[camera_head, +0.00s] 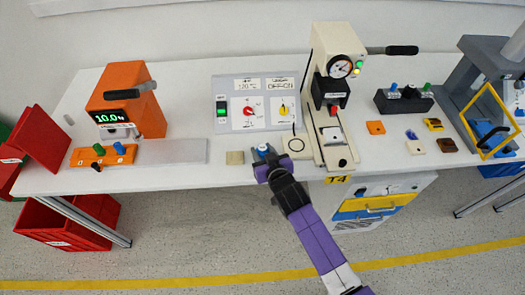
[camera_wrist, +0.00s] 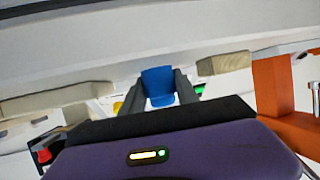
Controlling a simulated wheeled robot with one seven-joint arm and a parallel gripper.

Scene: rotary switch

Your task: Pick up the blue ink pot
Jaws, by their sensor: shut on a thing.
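The blue ink pot (camera_wrist: 158,82) is between the two fingers of my gripper (camera_wrist: 159,92) in the wrist view. The fingers are shut on its sides. In the head view my gripper (camera_head: 264,156) is at the front edge of the white table, and a small bit of the blue pot (camera_head: 263,147) shows at its tip. The fingers hide most of the pot there. I cannot tell whether it touches the table or is just above it.
A pale wooden block (camera_head: 235,158) lies just left of my gripper. A beige press (camera_head: 328,95) stands close on the right, and a grey switch panel (camera_head: 259,104) is behind. An orange machine (camera_head: 128,98) is at the left. Small coloured blocks lie right of the press.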

